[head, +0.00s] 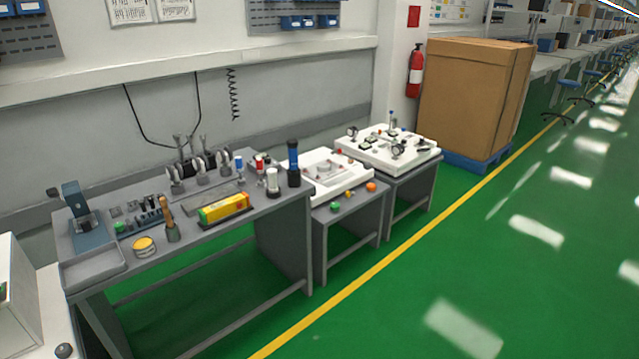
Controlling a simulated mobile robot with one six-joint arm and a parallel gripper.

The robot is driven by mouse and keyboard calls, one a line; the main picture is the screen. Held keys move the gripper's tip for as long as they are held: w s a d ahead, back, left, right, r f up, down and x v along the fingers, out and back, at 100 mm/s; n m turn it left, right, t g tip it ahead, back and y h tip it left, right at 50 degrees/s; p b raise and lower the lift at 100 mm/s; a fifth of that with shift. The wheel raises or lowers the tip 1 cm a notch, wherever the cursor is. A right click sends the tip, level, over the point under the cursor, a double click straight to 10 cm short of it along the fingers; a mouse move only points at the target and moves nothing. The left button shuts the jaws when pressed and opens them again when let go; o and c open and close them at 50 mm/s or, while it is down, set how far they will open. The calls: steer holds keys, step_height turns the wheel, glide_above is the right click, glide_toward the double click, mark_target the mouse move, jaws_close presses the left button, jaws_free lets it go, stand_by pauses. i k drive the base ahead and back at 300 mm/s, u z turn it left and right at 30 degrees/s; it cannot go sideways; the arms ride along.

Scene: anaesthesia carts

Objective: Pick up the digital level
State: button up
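My gripper is not in view.
The grey workbench (192,242) also holds a brush-like tool (169,222), a yellow-topped tin (144,246), an empty grey tray (93,268) and a dark blue bottle (293,165). Smaller tables with white fixtures (385,148) stand to the right. Green floor is clear in front.

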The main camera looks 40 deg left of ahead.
mark_target(214, 213)
steer(key=u, duration=1.85)
steer(key=k, duration=0.45)
steer(key=u, duration=0.8)
steer(key=i, duration=2.85)
steer(key=z, duration=1.35)
steer(key=i, duration=0.55)
steer(key=z, duration=0.25)
steer(key=k, duration=0.65)
